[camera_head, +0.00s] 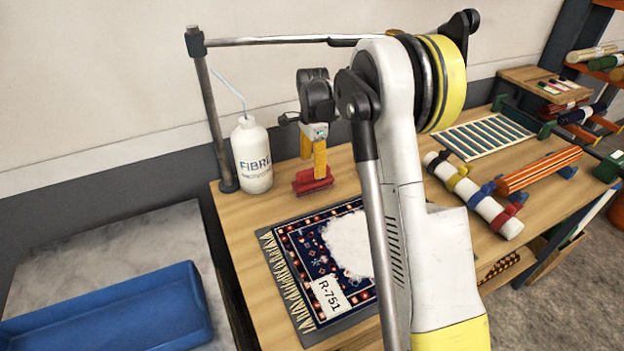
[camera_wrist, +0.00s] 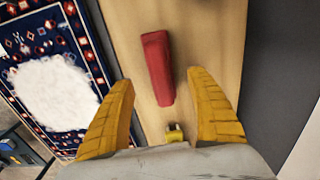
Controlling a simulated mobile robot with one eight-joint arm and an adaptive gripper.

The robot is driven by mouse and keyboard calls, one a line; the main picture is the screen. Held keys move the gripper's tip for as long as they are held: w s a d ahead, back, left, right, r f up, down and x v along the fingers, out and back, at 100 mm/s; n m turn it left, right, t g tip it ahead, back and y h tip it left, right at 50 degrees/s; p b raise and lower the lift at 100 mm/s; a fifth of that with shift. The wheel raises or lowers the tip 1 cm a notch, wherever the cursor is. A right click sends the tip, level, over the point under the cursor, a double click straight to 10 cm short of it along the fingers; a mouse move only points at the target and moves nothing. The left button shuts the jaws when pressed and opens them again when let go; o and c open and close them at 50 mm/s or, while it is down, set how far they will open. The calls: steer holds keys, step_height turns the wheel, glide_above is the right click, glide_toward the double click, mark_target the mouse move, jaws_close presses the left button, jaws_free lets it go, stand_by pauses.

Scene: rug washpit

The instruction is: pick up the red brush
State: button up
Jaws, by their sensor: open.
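The red brush (camera_head: 313,184) lies on the wooden table between the white bottle and the rug. In the wrist view, the red brush (camera_wrist: 157,66) is a long red block, seen from above, with its near end close to the space between my fingers. My gripper (camera_head: 314,172) points down over the brush, its yellow fingers apart. In the wrist view, my gripper (camera_wrist: 160,78) is open, one finger on each side of the brush's line, with nothing held. Whether the fingertips touch the brush or table cannot be told.
A white FIBRE-type bottle (camera_head: 252,158) with a straw stands left of the brush. A patterned rug (camera_head: 297,250) with white foam and an R-751 tag lies in front. Rolled bundles (camera_head: 540,170) lie to the right. A blue tray (camera_head: 120,315) sits at lower left.

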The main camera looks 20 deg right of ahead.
mark_target(313, 182)
step_height(313, 182, down, 8)
steer(key=b, duration=0.3)
steer(key=shift+d+r, duration=0.1)
steer(key=shift+r, duration=0.1)
steer(key=c, duration=1.4)
